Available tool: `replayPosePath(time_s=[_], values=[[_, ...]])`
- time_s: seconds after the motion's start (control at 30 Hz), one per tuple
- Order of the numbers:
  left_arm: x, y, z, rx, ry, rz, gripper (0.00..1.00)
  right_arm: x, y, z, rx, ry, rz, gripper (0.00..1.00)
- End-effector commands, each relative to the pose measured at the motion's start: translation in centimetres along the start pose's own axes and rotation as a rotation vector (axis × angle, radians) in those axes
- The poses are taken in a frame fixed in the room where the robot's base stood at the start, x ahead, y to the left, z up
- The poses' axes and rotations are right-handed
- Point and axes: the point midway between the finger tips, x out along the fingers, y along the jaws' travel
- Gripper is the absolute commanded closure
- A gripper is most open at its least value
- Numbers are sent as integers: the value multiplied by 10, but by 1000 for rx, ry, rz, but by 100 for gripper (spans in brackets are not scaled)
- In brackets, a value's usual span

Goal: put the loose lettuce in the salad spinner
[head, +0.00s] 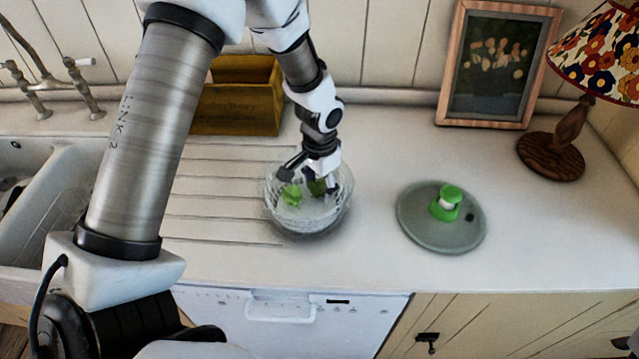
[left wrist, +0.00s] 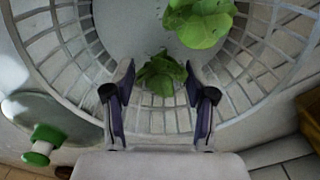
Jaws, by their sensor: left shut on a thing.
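The salad spinner (head: 308,226) is a clear bowl with a white slatted basket, standing uncovered on the worktop. My left gripper (head: 311,177) reaches down inside its rim. It is shut on a darker green lettuce piece (left wrist: 160,72), which also shows between the fingers in the head view (head: 317,187). A brighter lettuce piece (head: 291,194) lies in the basket beside the gripper; it also shows in the left wrist view (left wrist: 203,22). The basket's slatted wall (left wrist: 55,50) surrounds the fingers in the left wrist view. My right gripper is not in view.
The round grey lid (head: 420,226) with a green knob (head: 446,203) lies to the right of the spinner. A yellow wooden box (head: 240,95), a framed picture (head: 492,65) and a lamp (head: 553,150) stand behind. The sink (head: 45,205) is at left.

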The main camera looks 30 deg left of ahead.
Motion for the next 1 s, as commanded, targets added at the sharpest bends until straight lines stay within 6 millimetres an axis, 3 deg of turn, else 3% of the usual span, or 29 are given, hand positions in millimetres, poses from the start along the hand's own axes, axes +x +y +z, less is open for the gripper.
replayPosePath(time_s=[0.07,0.1,0.13,0.17,0.57,0.73,1.0], values=[[4,0,0,0,-1,0,56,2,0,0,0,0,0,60],[3,0,0,0,0,0,34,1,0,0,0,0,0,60],[2,0,0,0,0,0,23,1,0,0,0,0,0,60],[2,0,0,0,0,0,19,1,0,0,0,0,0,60],[2,0,0,0,0,0,19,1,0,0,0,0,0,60],[-10,0,-1,0,2,-1,19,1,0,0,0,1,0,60],[-76,0,-1,0,7,-2,19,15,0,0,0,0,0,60]])
